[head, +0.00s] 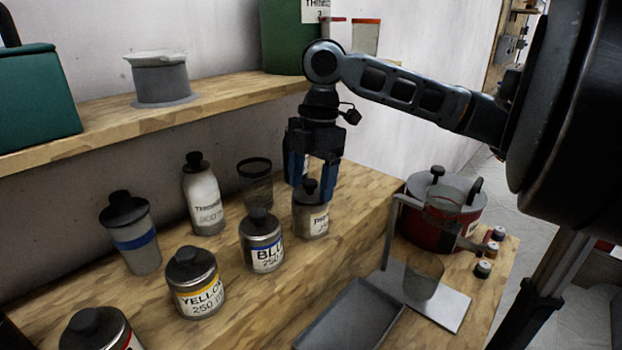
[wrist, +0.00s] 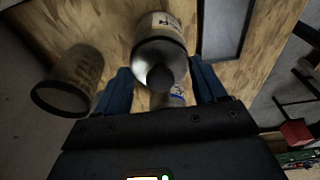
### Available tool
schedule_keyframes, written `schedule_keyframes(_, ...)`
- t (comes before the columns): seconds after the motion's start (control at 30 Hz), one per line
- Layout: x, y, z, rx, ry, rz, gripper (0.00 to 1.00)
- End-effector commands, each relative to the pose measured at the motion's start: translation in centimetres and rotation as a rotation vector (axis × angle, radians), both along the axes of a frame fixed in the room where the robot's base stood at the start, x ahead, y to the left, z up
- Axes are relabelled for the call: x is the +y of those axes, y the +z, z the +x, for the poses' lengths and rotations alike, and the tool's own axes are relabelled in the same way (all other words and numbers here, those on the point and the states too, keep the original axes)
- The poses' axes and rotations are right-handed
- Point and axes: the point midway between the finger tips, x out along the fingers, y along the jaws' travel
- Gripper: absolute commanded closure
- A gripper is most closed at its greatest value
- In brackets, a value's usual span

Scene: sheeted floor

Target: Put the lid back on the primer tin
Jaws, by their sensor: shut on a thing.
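The primer tin (head: 313,220) stands on the wooden bench, upright, with part of its label showing. Its lid (wrist: 148,60), silver with a black knob, is at the top of the tin. My gripper (head: 311,188) points down over the tin, with one blue finger on each side of the lid, shut on it. In the wrist view my fingers (wrist: 160,75) flank the lid, and the tin's body (wrist: 163,22) shows beyond it. I cannot tell whether the lid is fully seated or slightly raised.
The blue tin (head: 263,243) stands close at left, with the yellow tin (head: 196,285) farther along. A dark tumbler (head: 255,185) and white thinner bottle (head: 204,200) stand behind. A grey tray (head: 345,322) lies in front. A red pot (head: 420,228) stands at right.

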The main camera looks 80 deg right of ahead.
Motion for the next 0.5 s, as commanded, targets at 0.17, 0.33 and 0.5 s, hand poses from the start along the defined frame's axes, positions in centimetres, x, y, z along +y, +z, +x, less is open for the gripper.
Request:
schedule_keyframes(0.17, 0.0, 0.01, 0.0, 0.0, 0.0, 0.0, 0.26)
schedule_keyframes(0.33, -0.01, 0.02, 0.01, 0.0, 0.0, 0.0, 0.09)
schedule_keyframes(0.5, -0.01, 0.02, 0.01, 0.0, 0.0, 0.0, 0.0)
